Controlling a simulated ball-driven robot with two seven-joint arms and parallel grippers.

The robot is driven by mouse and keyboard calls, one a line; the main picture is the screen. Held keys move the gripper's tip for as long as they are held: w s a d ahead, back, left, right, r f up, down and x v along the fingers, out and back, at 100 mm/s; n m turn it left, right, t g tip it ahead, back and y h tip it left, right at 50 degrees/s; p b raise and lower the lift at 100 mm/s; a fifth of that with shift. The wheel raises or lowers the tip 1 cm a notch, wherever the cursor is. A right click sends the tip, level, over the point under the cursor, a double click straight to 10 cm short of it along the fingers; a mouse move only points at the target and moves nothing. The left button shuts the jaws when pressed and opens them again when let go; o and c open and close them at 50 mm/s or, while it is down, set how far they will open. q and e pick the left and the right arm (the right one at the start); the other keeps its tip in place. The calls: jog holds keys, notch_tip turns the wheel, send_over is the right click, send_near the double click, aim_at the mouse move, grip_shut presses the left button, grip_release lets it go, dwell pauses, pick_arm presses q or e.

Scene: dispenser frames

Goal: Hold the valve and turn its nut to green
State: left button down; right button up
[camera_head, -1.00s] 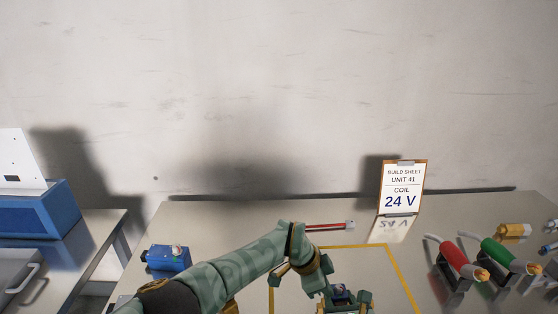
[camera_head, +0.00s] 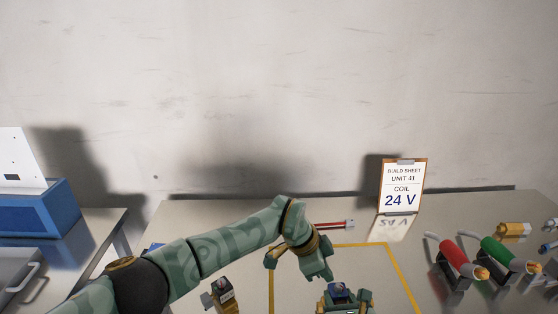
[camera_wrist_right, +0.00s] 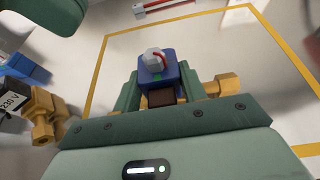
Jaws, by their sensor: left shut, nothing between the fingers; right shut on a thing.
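The valve has a brass body (camera_wrist_right: 226,85) and a blue coil (camera_wrist_right: 157,70) on top. A pale hex nut (camera_wrist_right: 153,58) sits on the coil, with a red arc beside it and a small green mark on the coil's near side. My right gripper (camera_head: 343,299) is shut on the valve inside the yellow outline; the coil also shows in the head view (camera_head: 340,289). The green jaws hide much of the body. My left gripper (camera_head: 322,272) is shut and empty, above and left of the valve, apart from the nut.
A second brass valve with a dark coil (camera_head: 222,290) marked 230 V in the wrist view stands left of the yellow outline (camera_head: 395,270). A red rod (camera_head: 328,225) lies behind. A build sheet (camera_head: 402,187) reads 24 V. Red (camera_head: 461,257) and green (camera_head: 503,254) cylinders rest on stands at right.

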dwell(0.3)
jog(key=o, duration=1.5)
jog(key=shift+c, duration=0.2)
jog(key=shift+s, duration=0.1)
jog(key=v, duration=1.1)
jog(key=shift+s, duration=0.4)
jog(key=shift+r, duration=0.1)
